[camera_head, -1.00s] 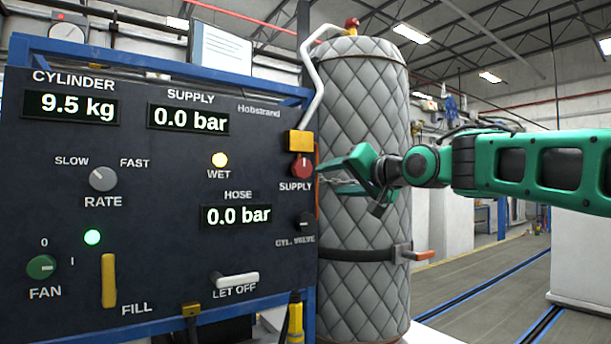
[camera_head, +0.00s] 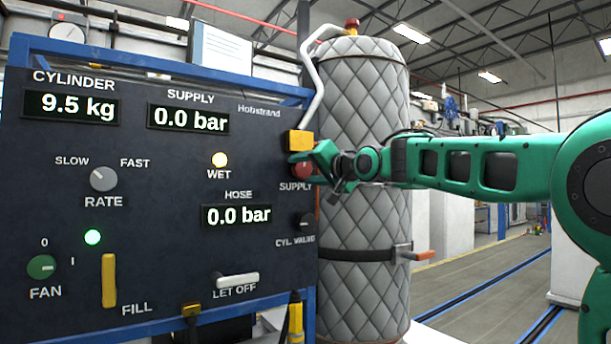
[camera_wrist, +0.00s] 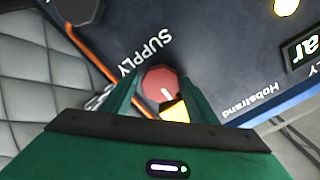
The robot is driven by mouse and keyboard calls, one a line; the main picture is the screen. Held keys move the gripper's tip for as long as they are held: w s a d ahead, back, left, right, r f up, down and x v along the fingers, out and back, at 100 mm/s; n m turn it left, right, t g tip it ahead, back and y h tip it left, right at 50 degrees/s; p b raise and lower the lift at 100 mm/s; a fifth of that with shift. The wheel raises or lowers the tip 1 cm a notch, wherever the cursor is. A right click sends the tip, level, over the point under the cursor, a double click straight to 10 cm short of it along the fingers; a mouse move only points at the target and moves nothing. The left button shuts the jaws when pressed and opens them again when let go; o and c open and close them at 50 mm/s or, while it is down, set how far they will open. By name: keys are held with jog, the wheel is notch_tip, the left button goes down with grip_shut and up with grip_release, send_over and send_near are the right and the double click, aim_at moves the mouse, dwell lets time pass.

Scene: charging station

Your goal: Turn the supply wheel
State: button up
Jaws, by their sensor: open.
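The supply wheel is a small red knob (camera_head: 301,170) on the right part of the dark panel, above the word SUPPLY and below a yellow block (camera_head: 301,141). My gripper (camera_head: 305,164) is at the wheel, coming in from the right, and one finger partly covers it. In the wrist view the red wheel (camera_wrist: 160,84) with a white mark lies between the tips of my two green fingers (camera_wrist: 156,95). The fingers are apart, one on each side. I cannot tell whether they touch the wheel. The supply display (camera_head: 188,118) reads 0.0 bar.
A black cylinder valve knob (camera_head: 306,222) sits below the wheel. A grey quilted tank (camera_head: 362,100) stands close behind my gripper, with a bent white pipe (camera_head: 312,75) above. An orange line (camera_wrist: 90,50) runs along the panel's edge. The floor at right is open.

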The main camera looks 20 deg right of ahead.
jog(key=shift+w, duration=0.1)
jog(key=c, duration=0.8)
